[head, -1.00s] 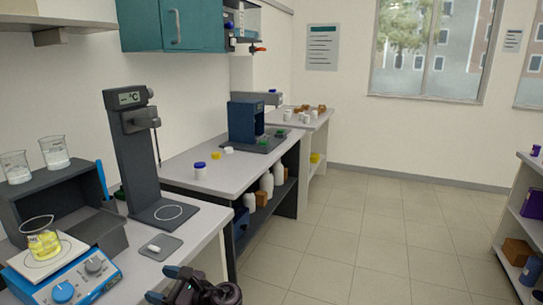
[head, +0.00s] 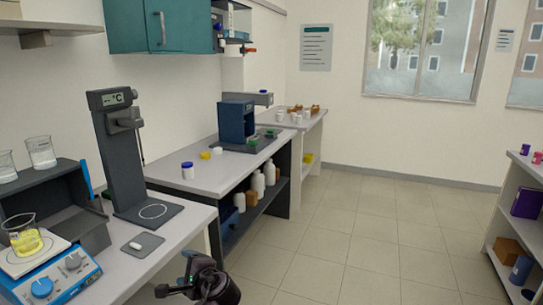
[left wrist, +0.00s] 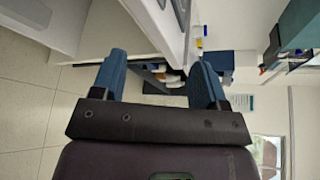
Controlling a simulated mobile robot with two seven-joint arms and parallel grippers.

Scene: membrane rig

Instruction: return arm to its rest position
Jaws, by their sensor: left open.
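My left gripper (head: 178,279) shows at the bottom of the head view, low beside the front edge of the near bench. In the left wrist view its two blue fingers (left wrist: 158,80) stand wide apart with nothing between them. The arm behind it is partly cut off by the bottom edge of the head view. My right gripper does not show in either view.
The near bench (head: 165,262) holds a blue stirrer hotplate (head: 60,280), a beaker of yellow liquid (head: 25,238) and a dark stand (head: 120,160). A second bench (head: 180,175) has shelves with bottles (head: 258,185). Open floor (head: 350,235) lies to the right, before a shelf unit (head: 515,205).

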